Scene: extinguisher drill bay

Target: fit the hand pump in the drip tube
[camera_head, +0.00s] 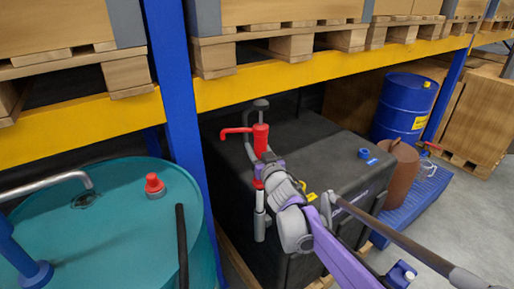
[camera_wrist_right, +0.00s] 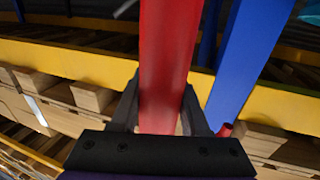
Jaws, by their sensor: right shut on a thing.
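The hand pump (camera_head: 261,140) has a red body, a dark handle on top, a red spout pointing left and a grey pipe below. My right gripper (camera_head: 262,175) is shut around its red body and holds it upright in front of the black container. In the right wrist view the red pump body (camera_wrist_right: 165,65) stands between the two fingers of my right gripper (camera_wrist_right: 160,115). My left gripper is not in view.
A black container (camera_head: 330,150) with a blue cap is behind the pump. A teal drum (camera_head: 120,240) with a red cap stands at the left. A blue rack post (camera_head: 180,110) and yellow beam (camera_head: 330,68) are close by. A blue drum (camera_head: 402,105) and blue tray (camera_head: 415,200) are at the right.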

